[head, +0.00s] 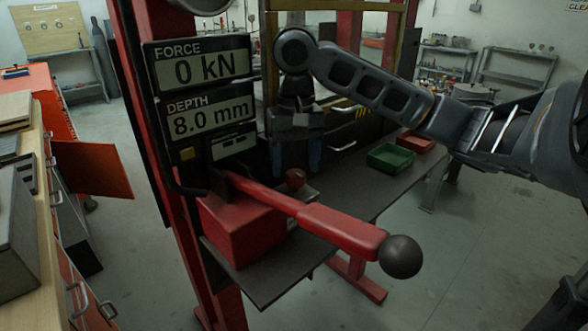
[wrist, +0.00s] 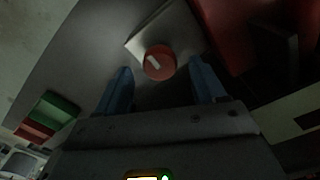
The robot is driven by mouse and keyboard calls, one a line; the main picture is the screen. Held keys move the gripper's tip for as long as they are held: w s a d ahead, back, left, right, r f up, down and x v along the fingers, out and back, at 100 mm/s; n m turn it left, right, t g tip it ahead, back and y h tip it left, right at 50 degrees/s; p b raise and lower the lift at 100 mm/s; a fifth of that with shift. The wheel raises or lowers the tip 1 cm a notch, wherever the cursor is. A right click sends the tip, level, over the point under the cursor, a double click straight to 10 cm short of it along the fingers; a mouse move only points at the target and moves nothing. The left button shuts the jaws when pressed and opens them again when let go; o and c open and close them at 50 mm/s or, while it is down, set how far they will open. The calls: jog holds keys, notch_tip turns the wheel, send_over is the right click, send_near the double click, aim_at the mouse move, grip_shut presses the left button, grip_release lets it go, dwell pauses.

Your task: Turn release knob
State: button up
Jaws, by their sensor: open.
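The release knob (wrist: 160,63) is a small round red knob with a white mark on its face, on a grey block (wrist: 165,30). In the head view the knob (head: 295,178) sits just behind the red pump lever, close to the red pump box. My gripper (head: 298,160) points down beside the knob, its blue fingers apart. In the wrist view my gripper (wrist: 161,85) is open and empty, with the knob between and slightly beyond the fingertips. I cannot tell whether a finger touches it.
The red lever (head: 330,228) with a black ball end slants across in front of the knob. The red pump box (head: 240,230) is at left. Displays (head: 203,90) read 0 kN and 8.0 mm. Green (head: 391,157) and red (head: 417,141) trays stand on the bench at right.

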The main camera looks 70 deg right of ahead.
jog(key=shift+f, duration=1.05)
jog(key=c, duration=1.1)
